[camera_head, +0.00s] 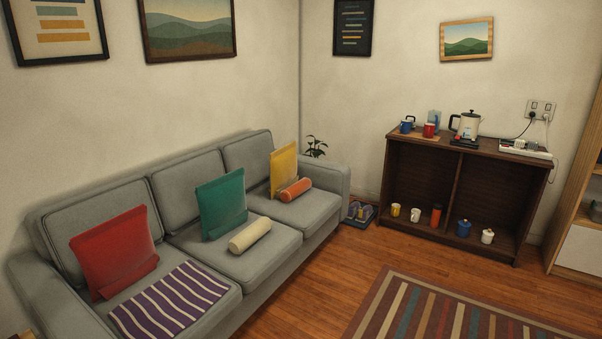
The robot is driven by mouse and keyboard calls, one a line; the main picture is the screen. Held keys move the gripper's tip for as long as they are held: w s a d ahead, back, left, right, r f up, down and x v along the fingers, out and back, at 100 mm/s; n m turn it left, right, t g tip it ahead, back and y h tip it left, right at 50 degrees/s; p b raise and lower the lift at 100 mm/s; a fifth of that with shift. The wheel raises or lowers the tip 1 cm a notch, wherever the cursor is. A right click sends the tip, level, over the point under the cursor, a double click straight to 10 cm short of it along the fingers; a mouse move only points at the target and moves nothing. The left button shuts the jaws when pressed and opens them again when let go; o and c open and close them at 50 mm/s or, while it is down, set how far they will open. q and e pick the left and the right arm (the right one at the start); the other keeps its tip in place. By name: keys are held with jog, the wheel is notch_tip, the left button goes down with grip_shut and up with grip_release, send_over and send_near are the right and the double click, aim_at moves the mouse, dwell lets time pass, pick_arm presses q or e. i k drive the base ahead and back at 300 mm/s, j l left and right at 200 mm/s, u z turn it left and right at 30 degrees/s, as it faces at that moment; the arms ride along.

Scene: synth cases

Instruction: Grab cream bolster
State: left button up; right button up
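The cream bolster (250,235) is a short cylinder lying on the middle seat of the grey sofa (275,270). It lies in front of the green cushion (222,205), toward the seat's front edge. An orange bolster (295,190) of similar shape lies on the far seat by the yellow cushion (284,168). Neither of my grippers shows in the head view, and nothing is seen touching the cream bolster.
A red cushion (112,248) and a purple striped blanket (172,302) are on the near seat. A dark cabinet (455,190) with mugs and a kettle (468,123) stands at the far wall. Wooden floor and a striped rug (440,312) lie right of the sofa.

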aim_at(243, 240)
jog(key=i+l+z, duration=0.15)
jog(key=i+z, duration=0.2)
jog(key=i, duration=0.25)
jog(key=i+z, duration=0.35)
jog(key=i, duration=0.25)
